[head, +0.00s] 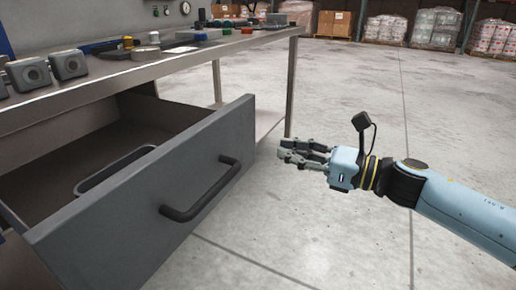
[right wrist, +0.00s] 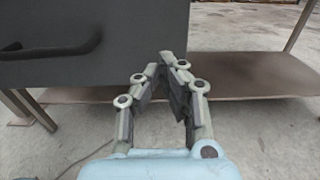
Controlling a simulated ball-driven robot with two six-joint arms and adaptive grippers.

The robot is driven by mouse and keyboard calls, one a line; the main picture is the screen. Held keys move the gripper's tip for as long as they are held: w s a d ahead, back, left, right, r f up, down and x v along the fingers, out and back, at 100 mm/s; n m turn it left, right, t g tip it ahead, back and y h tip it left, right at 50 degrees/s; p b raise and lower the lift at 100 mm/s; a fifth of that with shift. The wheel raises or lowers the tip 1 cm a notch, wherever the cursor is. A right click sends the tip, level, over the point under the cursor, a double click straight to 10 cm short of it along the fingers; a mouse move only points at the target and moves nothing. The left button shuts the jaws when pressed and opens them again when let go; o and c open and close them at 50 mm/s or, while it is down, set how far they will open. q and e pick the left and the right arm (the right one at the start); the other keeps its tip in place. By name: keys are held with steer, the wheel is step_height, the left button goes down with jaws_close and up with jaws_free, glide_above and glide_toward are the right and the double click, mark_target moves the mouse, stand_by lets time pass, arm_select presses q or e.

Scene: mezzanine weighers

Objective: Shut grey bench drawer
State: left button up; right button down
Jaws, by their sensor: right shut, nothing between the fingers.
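The grey bench drawer (head: 120,205) stands pulled far out of the bench in the head view. Its dark bar handle (head: 200,192) is on the front face. A grey tray (head: 115,168) lies inside the drawer. My right gripper (head: 283,150) is shut and empty, to the right of the drawer front and apart from it. My left gripper is not in view.
The bench top (head: 150,66) above the drawer holds grey blocks (head: 68,64) and several small parts. A bench leg (head: 291,88) and lower shelf (right wrist: 240,75) stand behind the drawer front. Concrete floor (head: 330,235) is clear around my right arm. Wrapped pallets stand far back.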

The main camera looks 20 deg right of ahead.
mark_target(247, 141)
steer(key=x, duration=0.7)
